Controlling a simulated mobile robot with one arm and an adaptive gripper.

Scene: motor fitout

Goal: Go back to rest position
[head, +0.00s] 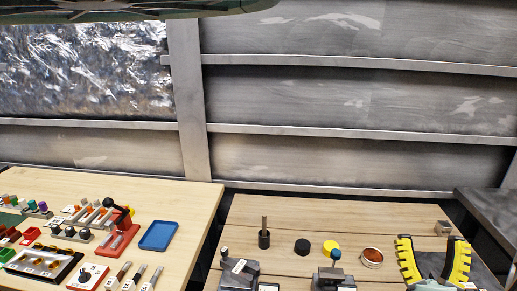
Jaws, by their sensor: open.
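My gripper is not in the head view. No fingers or held object can be made out. The view looks over two wooden work surfaces against a grey panelled wall. On the right bench (290,213) stand a dark cup with a brown rod in it (264,239), a black disc (302,246), a yellow disc (331,247) and a copper-coloured ring-shaped part (372,257).
Dark grey fixtures (240,272) line the right bench's front, beside a black holder with yellow toothed sides (405,262). The left table (180,200) carries a blue tray (158,236), a red lever fixture (117,240) and several small parts. A dark rounded shape overhangs the top left.

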